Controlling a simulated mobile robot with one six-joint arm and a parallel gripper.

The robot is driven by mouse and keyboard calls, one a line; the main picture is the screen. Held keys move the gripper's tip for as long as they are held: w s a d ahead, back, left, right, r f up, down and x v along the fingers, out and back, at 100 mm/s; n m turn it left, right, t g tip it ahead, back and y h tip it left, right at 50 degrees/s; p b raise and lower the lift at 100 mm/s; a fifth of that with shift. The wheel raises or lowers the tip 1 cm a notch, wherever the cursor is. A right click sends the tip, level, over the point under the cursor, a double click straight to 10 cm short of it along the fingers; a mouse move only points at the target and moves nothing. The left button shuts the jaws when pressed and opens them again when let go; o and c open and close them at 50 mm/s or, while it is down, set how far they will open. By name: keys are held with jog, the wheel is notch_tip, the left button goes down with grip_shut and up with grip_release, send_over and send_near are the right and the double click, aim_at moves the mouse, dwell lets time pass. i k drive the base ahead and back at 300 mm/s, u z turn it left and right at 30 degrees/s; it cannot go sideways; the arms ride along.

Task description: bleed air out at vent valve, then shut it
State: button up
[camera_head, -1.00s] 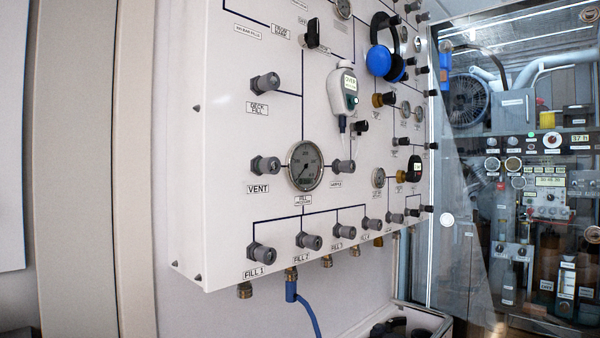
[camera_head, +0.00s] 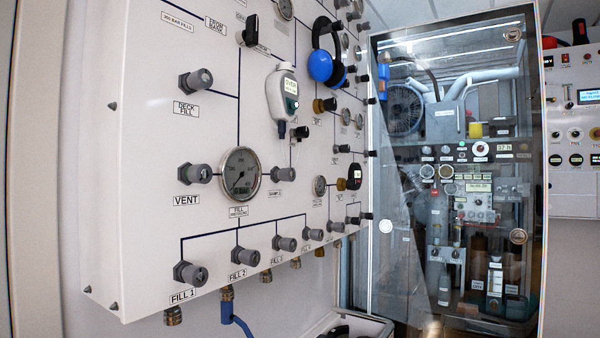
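The vent valve is a grey knob (camera_head: 196,173) on the left part of the white fill panel (camera_head: 130,150), above a label (camera_head: 186,200) reading VENT. A round fill pressure gauge (camera_head: 240,173) sits just to its right. A blue hose (camera_head: 235,318) hangs from the brass fitting under FILL 2. Whether the vent valve is open or shut cannot be told from the knob. My gripper is not in view.
Deck fill knob (camera_head: 195,80) is above the vent, and FILL 1 knob (camera_head: 190,273) below. Blue ear defenders (camera_head: 321,66) and a handheld meter (camera_head: 283,97) hang on the panel. A glass-fronted machine cabinet (camera_head: 455,170) stands right. An open bin (camera_head: 350,328) lies below.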

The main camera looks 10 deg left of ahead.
aim_at(200, 174)
jog(key=z, duration=0.1)
jog(key=k, duration=1.1)
jog(key=u, duration=0.65)
jog(key=i, duration=1)
jog(key=u, duration=0.05)
